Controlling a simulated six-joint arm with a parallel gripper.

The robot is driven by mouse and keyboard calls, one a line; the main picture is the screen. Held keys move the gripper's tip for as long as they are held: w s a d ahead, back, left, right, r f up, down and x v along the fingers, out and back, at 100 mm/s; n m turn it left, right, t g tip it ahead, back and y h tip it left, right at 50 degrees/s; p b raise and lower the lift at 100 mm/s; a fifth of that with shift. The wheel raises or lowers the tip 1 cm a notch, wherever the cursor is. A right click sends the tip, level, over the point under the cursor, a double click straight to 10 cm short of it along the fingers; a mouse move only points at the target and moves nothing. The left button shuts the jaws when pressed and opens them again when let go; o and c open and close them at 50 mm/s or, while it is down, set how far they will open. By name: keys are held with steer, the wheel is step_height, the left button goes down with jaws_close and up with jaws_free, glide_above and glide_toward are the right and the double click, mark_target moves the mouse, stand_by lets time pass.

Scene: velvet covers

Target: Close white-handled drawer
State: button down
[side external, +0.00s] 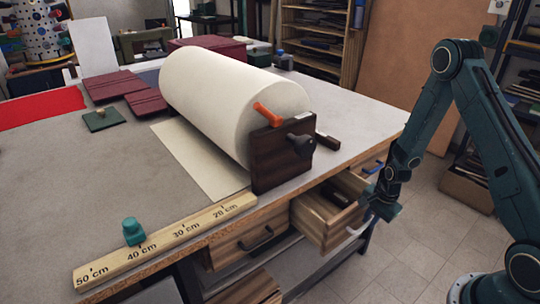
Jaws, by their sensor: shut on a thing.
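The wooden drawer (320,227) under the table's front edge stands pulled out, with dark items inside it. Its white handle (356,231) shows on the front face, partly hidden by my gripper. My gripper (367,216) comes from the right, is at the drawer front and is shut on the white handle; the exact contact is small and partly hidden.
A closed drawer with a black handle (257,240) is to the left. A blue handle (373,168) is to the right. On the table (60,190) are a large cream roll (225,95) on a dark stand, a wooden ruler (170,238) and a green weight (132,231).

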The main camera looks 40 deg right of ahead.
mark_target(353, 205)
steer(key=w, duration=0.7)
steer(key=shift+w, duration=0.2)
steer(key=c, duration=1.5)
jaws_free()
steer(key=shift+o, duration=0.2)
steer(key=shift+s+r, duration=0.1)
steer(key=shift+r, duration=0.1)
steer(key=shift+s+r, duration=0.4)
steer(key=shift+r, duration=1.8)
steer(key=shift+s+r, duration=0.4)
steer(key=shift+r, duration=1.8)
steer(key=shift+s+r, duration=0.4)
steer(key=shift+r, duration=1.8)
